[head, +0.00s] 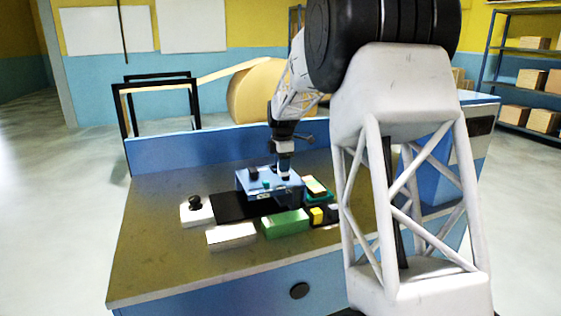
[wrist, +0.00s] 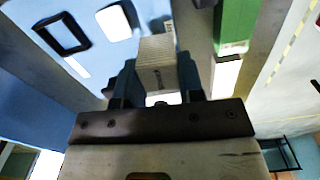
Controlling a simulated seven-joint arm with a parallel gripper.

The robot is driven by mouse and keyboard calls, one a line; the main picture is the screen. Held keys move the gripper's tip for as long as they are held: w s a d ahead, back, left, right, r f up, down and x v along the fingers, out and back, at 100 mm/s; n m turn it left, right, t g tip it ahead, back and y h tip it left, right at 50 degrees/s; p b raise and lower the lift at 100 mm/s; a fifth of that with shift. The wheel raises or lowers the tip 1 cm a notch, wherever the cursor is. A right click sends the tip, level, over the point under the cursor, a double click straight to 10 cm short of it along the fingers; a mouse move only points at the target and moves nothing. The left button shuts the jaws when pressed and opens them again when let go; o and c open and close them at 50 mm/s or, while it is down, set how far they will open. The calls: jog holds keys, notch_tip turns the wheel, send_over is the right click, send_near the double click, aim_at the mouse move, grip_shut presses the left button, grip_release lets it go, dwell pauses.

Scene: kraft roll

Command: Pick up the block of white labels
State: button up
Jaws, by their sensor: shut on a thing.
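My gripper (head: 284,172) points down over a blue fixture (head: 246,184) at the middle of the bench. In the wrist view my gripper (wrist: 156,90) has its two dark fingers on either side of a pale block with fine stacked lines and small dark print, the block of white labels (wrist: 157,62). The fingers are shut on it. In the head view I cannot make this block out at the fingertips. I cannot tell whether it touches what is beneath it.
A green block (head: 286,223) and a white block (head: 231,236) lie at the front. A white piece with a black knob (head: 196,211) stands at the left. A yellow block (head: 316,215) is at the right. The left of the bench (head: 155,230) is clear.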

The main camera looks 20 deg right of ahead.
jog(key=shift+s+a+r, duration=0.1)
jog(key=shift+s+a, duration=0.05)
jog(key=shift+s, duration=0.55)
jog(key=shift+s+a+r, duration=0.1)
jog(key=shift+s+a, duration=0.05)
jog(key=shift+s, duration=0.5)
jog(key=s+d+f, duration=0.1)
jog(key=d+f, duration=0.2)
jog(key=d, duration=0.4)
jog(key=s+d+f, duration=0.1)
jog(key=d+f, duration=0.3)
jog(key=d, duration=0.4)
jog(key=shift+s+f+n, duration=0.2)
jog(key=shift+s+n, duration=0.2)
jog(key=shift+a+f, duration=0.1)
jog(key=shift+f, duration=0.05)
jog(key=shift+f, duration=2.5)
jog(key=shift+f, duration=0.85)
dwell(0.7)
